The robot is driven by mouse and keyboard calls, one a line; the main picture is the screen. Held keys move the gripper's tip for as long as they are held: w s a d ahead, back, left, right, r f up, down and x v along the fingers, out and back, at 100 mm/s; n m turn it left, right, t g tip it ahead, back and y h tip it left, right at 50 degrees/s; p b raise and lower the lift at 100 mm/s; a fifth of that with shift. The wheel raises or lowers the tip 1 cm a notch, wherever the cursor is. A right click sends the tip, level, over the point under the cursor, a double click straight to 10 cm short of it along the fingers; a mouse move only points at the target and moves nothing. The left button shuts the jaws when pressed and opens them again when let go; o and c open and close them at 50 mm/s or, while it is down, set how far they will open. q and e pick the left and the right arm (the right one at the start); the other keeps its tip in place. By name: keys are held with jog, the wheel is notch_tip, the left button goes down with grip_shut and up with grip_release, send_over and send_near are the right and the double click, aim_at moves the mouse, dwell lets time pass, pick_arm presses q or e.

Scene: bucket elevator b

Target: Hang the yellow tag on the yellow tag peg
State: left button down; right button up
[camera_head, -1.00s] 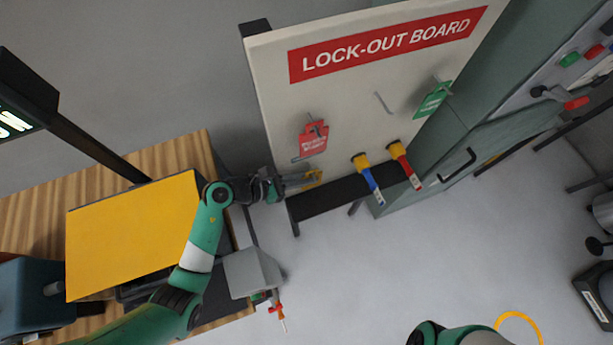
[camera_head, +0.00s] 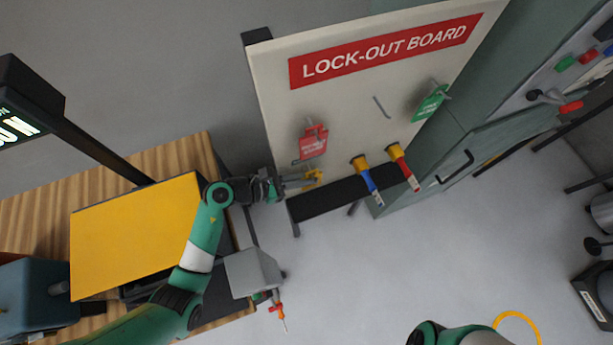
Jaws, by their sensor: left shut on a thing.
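My left gripper (camera_head: 299,183) is shut on the yellow tag (camera_head: 314,176), in front of the lower left of the lock-out board. The tag is small and seen nearly edge-on, partly hidden by the fingers. A grey peg (camera_head: 297,161) stands out from the board just above the gripper, below the red tag; the tag appears apart from it. Another bare grey peg (camera_head: 382,107) is at mid-board. I cannot tell from colour which is the yellow tag peg. My right gripper is out of view; only part of its arm shows at the bottom.
The white lock-out board (camera_head: 350,110) carries a red tag (camera_head: 313,142), a green tag (camera_head: 431,102), and blue (camera_head: 368,180) and red (camera_head: 404,167) handled items with yellow tops. A yellow panel (camera_head: 132,235) lies over the wooden table (camera_head: 110,183). The floor below the board is clear.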

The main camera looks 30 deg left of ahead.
pick_arm(q)
jog(key=shift+d, duration=0.1)
jog(key=s+d+p, duration=0.4)
jog(key=d, duration=0.1)
jog(key=shift+s+d, duration=0.15)
jog(key=shift+s, duration=0.1)
dwell(0.9)
jog(key=shift+r, duration=0.1)
dwell(0.4)
jog(key=s+a+r+n+y+p, duration=0.1)
jog(key=s+a+r+p, duration=0.2)
jog(key=a+r+p, duration=0.2)
jog(key=s+a+r+n+t+p, duration=0.1)
jog(key=s+a+r+p, duration=0.3)
jog(key=r, duration=0.6)
jog(key=shift+a+y+p, duration=0.4)
jog(key=shift+a+p, duration=0.3)
jog(key=shift+p, duration=0.4)
